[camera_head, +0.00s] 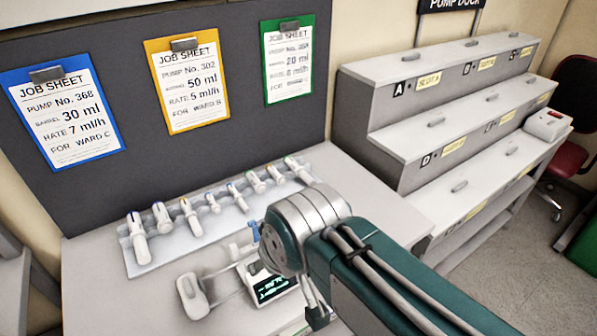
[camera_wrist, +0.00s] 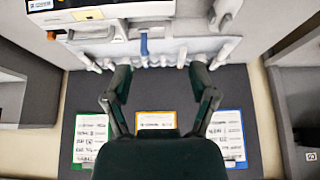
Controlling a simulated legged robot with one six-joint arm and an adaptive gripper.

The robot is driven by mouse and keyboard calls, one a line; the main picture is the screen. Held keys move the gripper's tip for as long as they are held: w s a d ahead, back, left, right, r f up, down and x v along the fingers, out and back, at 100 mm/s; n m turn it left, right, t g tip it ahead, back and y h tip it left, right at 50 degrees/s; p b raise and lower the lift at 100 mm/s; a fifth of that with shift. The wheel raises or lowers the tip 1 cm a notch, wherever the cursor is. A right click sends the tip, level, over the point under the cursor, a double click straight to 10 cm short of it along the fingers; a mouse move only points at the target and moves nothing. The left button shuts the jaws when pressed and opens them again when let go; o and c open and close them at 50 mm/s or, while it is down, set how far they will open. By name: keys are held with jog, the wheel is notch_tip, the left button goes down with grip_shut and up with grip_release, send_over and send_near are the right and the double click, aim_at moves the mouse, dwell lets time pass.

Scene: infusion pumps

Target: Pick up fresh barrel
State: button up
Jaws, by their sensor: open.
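Several white barrels, some with coloured ends, stand in a row in a pale rack (camera_head: 125,252) in the head view. A large barrel (camera_head: 138,238) is at the rack's left end and smaller ones (camera_head: 256,183) are toward the right. In the wrist view the rack (camera_wrist: 160,48) runs across beyond my fingertips. My gripper (camera_wrist: 161,69) is open, its two fingers apart with nothing held between them. In the head view my arm hides the gripper. I cannot tell which barrel is the fresh one.
A pump with a lit screen (camera_head: 270,288) sits on the table, partly behind my arm. A white handheld object (camera_head: 193,295) lies left of it. Blue (camera_head: 66,110), yellow (camera_head: 188,85) and green job sheets (camera_head: 287,60) hang on the dark board. A stepped dock (camera_head: 440,95) stands at right.

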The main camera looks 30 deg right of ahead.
jog(key=shift+o, duration=0.5)
jog(key=w+d+r, duration=0.3)
jog(key=w+d, duration=0.1)
jog(key=w, duration=0.7)
jog(key=g, duration=0.1)
send_over(295, 163)
jog(key=s, duration=0.3)
jog(key=f, duration=1.1)
jog(key=shift+s+d, duration=0.1)
jog(key=shift+s, duration=0.1)
jog(key=x, duration=1.1)
jog(key=shift+s+f, duration=0.1)
jog(key=shift+s, duration=0.1)
jog(key=c, duration=1)
